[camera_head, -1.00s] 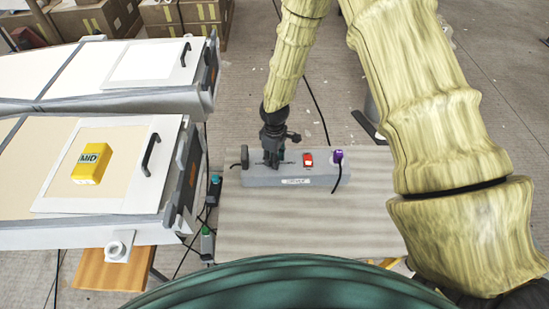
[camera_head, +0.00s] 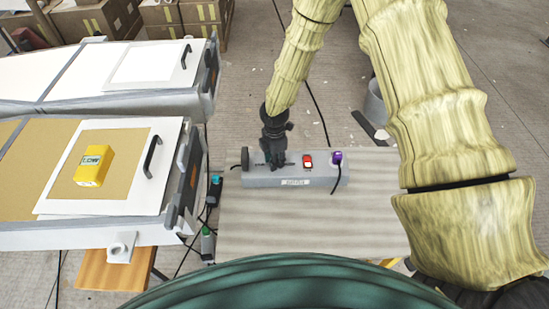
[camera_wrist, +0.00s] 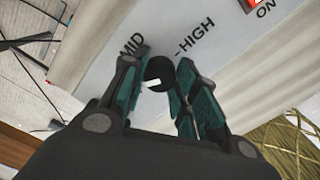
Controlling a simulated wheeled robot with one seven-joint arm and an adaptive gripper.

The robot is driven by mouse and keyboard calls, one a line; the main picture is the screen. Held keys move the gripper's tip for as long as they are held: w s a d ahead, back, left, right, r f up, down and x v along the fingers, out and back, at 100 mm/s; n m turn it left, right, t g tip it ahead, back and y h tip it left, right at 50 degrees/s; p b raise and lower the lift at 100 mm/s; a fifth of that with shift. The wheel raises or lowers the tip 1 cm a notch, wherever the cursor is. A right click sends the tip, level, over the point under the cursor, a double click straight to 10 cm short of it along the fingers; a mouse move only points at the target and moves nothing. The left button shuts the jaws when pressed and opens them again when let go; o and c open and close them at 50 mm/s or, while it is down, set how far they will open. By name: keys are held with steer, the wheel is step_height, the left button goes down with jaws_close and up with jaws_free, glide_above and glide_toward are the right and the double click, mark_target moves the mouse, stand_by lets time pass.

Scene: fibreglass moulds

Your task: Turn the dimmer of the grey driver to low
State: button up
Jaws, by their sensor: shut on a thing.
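The grey driver (camera_head: 320,180) is a long box on the wooden table, with a red switch and a purple plug on top. My gripper (camera_head: 275,160) points down over its left part. In the wrist view my gripper (camera_wrist: 160,82) is shut on the black dimmer knob (camera_wrist: 159,69), with a finger on each side. The knob has a white mark on its near side. Printed MID and HIGH show beyond the knob; no LOW print is visible there. The yellow box (camera_head: 95,166) on the near mould has a small sign that seems to read LOW.
The table (camera_head: 300,225) is clear in front of the driver. Two moulds stand at the left, the near one with a tan panel (camera_head: 120,150) and a black handle (camera_head: 152,156). Cables run between the near mould and the table. Cardboard boxes (camera_head: 100,18) stand at the back.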

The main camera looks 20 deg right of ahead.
steer(key=n+p, duration=0.1)
steer(key=n, duration=0.4)
steer(key=shift+n, duration=0.4)
stand_by(0.3)
steer(key=o, duration=1)
step_height(320, 180, up, 12)
stand_by(0.5)
